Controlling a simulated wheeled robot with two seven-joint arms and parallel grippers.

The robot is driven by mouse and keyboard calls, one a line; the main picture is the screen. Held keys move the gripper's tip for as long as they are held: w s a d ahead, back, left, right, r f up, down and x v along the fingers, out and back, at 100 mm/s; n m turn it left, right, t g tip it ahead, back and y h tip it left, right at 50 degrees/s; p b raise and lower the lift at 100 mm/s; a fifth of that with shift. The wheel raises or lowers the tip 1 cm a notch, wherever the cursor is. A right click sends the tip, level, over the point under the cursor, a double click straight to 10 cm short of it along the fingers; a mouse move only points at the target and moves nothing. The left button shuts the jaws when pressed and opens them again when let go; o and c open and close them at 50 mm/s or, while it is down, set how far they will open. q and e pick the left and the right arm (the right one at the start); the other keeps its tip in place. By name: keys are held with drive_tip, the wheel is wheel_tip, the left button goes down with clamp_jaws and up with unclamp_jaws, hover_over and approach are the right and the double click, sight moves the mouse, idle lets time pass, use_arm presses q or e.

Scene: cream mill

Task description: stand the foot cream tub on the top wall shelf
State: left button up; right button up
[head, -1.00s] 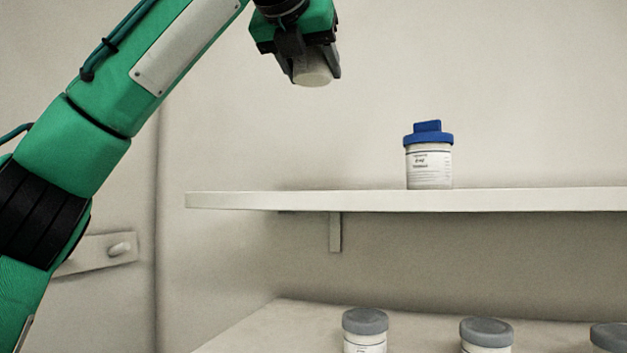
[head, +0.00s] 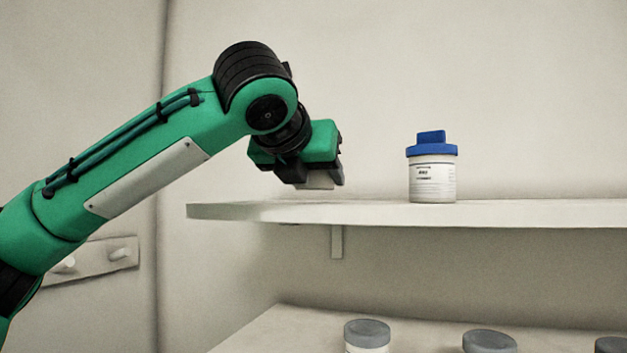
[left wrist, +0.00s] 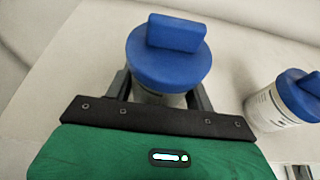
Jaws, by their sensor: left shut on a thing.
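My left gripper (head: 318,178) is shut on a tub (head: 318,185) with a pale body. I take this to be the foot cream tub, though its label is hidden. In the left wrist view the held tub shows its blue lid (left wrist: 168,62) with a raised bar on top, between the fingers. The top wall shelf (head: 330,212) is a long pale board. The held tub is low over its left part, roughly upright. I cannot tell whether its base touches the board. My right gripper is not in view.
Another blue-lidded tub (head: 432,182) stands on the shelf to the right of my left gripper; it also shows in the left wrist view (left wrist: 272,110). Grey-lidded tubs (head: 367,334) stand on a lower surface. The shelf between gripper and standing tub looks clear.

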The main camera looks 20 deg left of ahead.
use_arm(q)
drive_tip(key=shift+s+f, duration=0.1)
drive_tip(key=shift+f, duration=0.65)
drive_tip(key=shift+a, duration=0.15)
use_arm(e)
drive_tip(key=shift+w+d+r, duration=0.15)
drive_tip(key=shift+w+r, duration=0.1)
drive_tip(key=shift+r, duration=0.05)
use_arm(q)
drive_tip(key=shift+f, duration=0.1)
drive_tip(key=shift+f, duration=0.1)
drive_tip(key=o, duration=1.2)
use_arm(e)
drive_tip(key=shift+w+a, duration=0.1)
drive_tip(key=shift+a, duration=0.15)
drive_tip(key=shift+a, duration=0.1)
